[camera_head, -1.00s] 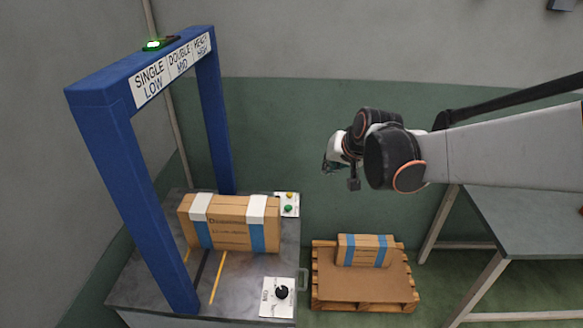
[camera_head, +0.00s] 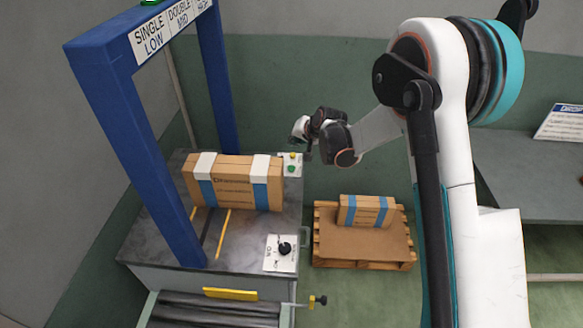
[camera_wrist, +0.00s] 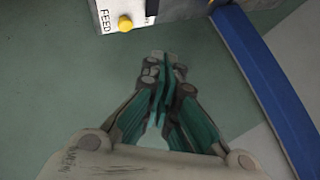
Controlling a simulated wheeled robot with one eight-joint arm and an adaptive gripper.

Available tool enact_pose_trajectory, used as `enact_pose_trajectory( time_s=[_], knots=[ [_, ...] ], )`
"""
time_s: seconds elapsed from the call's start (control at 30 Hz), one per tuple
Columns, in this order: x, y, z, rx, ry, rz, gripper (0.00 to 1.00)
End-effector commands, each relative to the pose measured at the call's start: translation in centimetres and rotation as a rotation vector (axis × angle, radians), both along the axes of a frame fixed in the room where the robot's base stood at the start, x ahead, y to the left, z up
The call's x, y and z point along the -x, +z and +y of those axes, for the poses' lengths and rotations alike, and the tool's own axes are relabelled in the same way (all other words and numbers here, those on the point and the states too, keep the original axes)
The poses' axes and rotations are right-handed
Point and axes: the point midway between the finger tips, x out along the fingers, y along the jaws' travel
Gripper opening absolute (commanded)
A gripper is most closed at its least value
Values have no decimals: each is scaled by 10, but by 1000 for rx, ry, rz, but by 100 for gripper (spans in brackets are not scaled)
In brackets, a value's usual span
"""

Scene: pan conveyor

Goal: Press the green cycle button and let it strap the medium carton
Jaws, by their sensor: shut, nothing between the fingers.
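The green cycle button (camera_head: 291,169) is on a small white panel at the right rear of the strapping table. It does not show in the wrist view. A brown carton (camera_head: 233,196) with white and blue bands stands on the table beside the blue arch. My gripper (camera_wrist: 165,60) is shut and empty in the wrist view, fingertips towards the panel's edge. A yellow button (camera_wrist: 125,23) marked FEED shows left of and beyond the fingertips. In the head view my gripper end is just right of and above the button panel, with no contact visible.
The blue arch (camera_head: 128,125) spans the table, with a green lamp (camera_head: 150,2) on top. A dial panel (camera_head: 272,264) sits at the table's front right. A smaller carton (camera_head: 366,211) lies on a pallet (camera_head: 330,258). Rollers (camera_head: 215,312) are in front.

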Motion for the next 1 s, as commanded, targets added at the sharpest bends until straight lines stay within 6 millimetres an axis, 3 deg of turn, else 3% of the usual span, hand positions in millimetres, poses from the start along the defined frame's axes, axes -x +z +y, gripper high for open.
enact_pose_trajectory(
  time_s=[0.37, 1.0],
  knots=[
    [0, -8, 0, 1, -1, 0, 0],
    [0, -83, 0, 1, 0, 0, 0]
  ],
)
